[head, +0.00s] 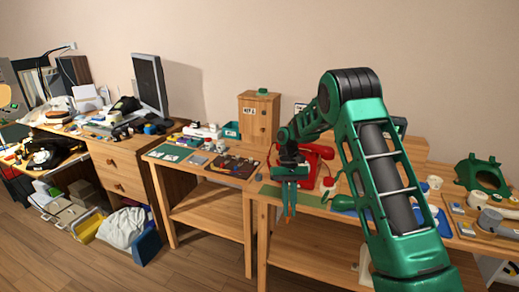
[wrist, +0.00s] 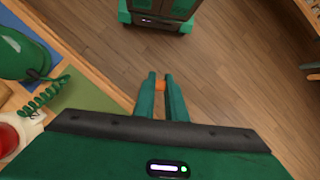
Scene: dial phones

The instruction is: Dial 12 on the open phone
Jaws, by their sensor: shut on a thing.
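My gripper (head: 289,205) is in front of the bench, left of my forearm, pointing down, with its fingers closed. In the wrist view, a small orange thing (wrist: 160,86) is held between the fingertips, over the wooden floor. A red phone (head: 318,152) sits on the bench behind my gripper, partly hidden by it. A green handset-like thing (wrist: 25,55) with a coiled green cord (wrist: 43,98) lies on the bench at the left of the wrist view. A green shell-like thing (head: 482,173) stands at the right. I cannot make out any dial digits.
The bench's front edge (wrist: 95,72) is left of my fingers in the wrist view. A red round thing (wrist: 8,139) in a white base is at lower left. A wooden cabinet (head: 259,118) stands behind, with a tool-covered table (head: 205,172) to the left. Floor below my gripper is clear.

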